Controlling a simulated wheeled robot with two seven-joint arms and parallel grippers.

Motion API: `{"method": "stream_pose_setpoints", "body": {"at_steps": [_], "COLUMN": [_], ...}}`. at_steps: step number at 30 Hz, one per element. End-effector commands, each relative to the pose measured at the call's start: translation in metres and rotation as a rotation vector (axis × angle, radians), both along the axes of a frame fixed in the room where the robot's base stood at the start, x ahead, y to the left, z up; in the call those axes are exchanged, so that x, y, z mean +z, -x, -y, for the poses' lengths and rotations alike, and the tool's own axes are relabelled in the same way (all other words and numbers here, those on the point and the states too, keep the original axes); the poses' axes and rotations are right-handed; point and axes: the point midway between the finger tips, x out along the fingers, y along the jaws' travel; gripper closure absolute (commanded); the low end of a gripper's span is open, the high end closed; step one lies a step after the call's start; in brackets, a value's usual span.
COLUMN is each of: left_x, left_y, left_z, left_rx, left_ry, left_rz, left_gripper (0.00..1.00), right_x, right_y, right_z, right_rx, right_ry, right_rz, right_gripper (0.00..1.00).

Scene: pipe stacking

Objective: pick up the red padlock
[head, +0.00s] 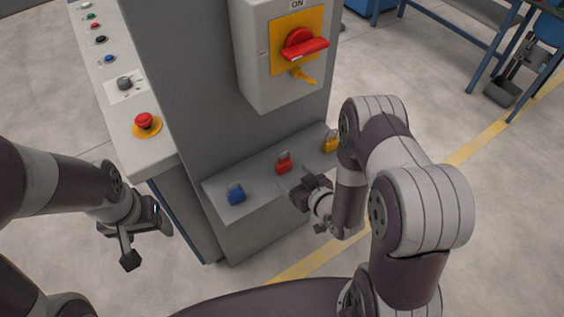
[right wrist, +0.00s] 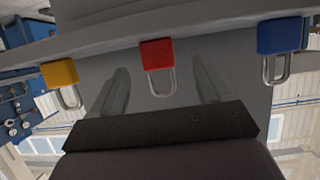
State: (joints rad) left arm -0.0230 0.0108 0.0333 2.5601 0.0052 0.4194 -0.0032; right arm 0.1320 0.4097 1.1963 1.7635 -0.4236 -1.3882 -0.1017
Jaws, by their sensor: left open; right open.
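The red padlock (head: 283,163) stands on a grey shelf (head: 262,183) at the foot of the cabinet, between a blue padlock (head: 235,194) and a yellow padlock (head: 330,142). My right gripper (head: 301,184) is open and just in front of the red padlock. In the right wrist view the red padlock (right wrist: 157,56) appears with its shackle pointing down the picture, between the two open fingers (right wrist: 163,85) and apart from them. My left gripper (head: 145,240) is open and empty, in the air left of the cabinet, away from the padlocks.
Above the shelf is a switch box with a red rotary handle (head: 304,44). A sloped panel with buttons and a red emergency stop (head: 146,121) is at the left. The blue (right wrist: 282,37) and yellow (right wrist: 60,74) padlocks flank the red one with gaps between.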

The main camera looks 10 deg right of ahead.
Motion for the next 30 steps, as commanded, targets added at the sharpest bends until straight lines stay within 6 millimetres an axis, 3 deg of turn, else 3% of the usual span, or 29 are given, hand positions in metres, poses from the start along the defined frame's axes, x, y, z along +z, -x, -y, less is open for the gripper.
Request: {"method": "stream_pose_setpoints", "body": {"at_steps": [12, 21, 26, 27, 30], "left_x": [0.004, 0.004, 0.004, 0.004, 0.004], "left_y": [0.000, 0.000, 0.000, 0.000, 0.000], "left_z": [0.000, 0.000, 0.000, 0.000, 0.000], "left_rx": [0.000, 0.000, 0.000, 0.000, 0.000], "left_ry": [0.000, 0.000, 0.000, 0.000, 0.000], "left_rz": [0.000, 0.000, 0.000, 0.000, 0.000], "left_gripper": [0.26, 0.26, 0.26, 0.26, 0.26], "right_x": [-0.018, -0.021, -0.021, -0.021, -0.021], "right_y": [-0.061, -0.070, -0.069, -0.069, -0.070], "right_z": [-0.017, -0.019, -0.019, -0.019, -0.019], "right_rx": [0.001, -0.003, -0.002, -0.002, -0.002], "right_ry": [-0.001, 0.000, 0.000, 0.000, 0.000], "right_rz": [-0.002, -0.004, -0.003, -0.003, -0.003], "right_gripper": [0.21, 0.21, 0.73, 0.80, 0.80]}}
